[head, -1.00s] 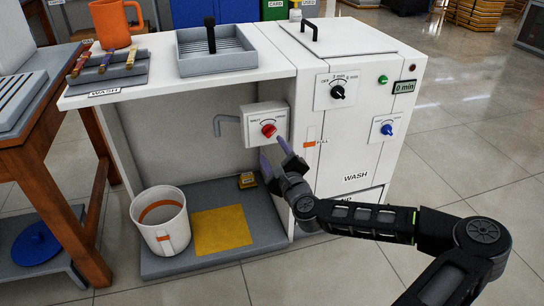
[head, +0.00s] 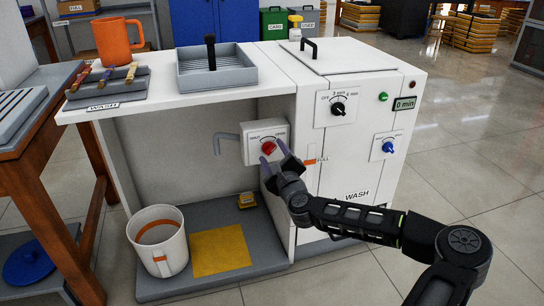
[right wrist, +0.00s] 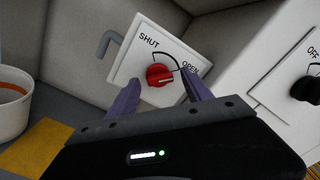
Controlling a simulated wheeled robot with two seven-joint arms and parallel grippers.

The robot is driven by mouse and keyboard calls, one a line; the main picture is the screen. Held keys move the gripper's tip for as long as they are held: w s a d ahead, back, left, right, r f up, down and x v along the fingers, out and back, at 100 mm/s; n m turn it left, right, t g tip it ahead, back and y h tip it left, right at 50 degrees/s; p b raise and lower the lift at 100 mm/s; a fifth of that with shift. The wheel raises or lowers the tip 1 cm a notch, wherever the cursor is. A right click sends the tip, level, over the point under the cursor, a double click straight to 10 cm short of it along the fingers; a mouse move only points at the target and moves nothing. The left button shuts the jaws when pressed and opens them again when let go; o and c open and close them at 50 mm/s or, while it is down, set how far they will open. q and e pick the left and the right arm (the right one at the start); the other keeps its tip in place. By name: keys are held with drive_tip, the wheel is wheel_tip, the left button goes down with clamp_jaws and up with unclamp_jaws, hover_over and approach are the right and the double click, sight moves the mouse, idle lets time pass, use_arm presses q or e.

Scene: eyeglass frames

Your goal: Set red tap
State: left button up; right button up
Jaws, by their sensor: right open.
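The red tap (head: 268,147) is a round knob on a white box with SHUT and OPEN marks, inside the wash bench. In the right wrist view the red tap (right wrist: 159,75) shows a pale pointer line toward the SHUT side. My right gripper (head: 271,158) is open, its two purple fingers pointing at the tap. In the right wrist view the right gripper (right wrist: 162,95) has one finger on each side of the knob, with gaps left and right; I cannot tell how near in depth. A grey spout (head: 226,138) sticks out left of the box. My left gripper is not in view.
A white bucket (head: 158,241) stands by a yellow mat (head: 220,251) on the bench's lower shelf. The washer cabinet (head: 345,150) with a black dial (head: 338,109) and blue knob (head: 388,147) stands at the right. An orange mug (head: 116,40) is on top.

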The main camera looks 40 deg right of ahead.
drive_tip(key=shift+w+d, duration=0.2)
drive_tip(key=shift+w, duration=0.35)
clamp_jaws()
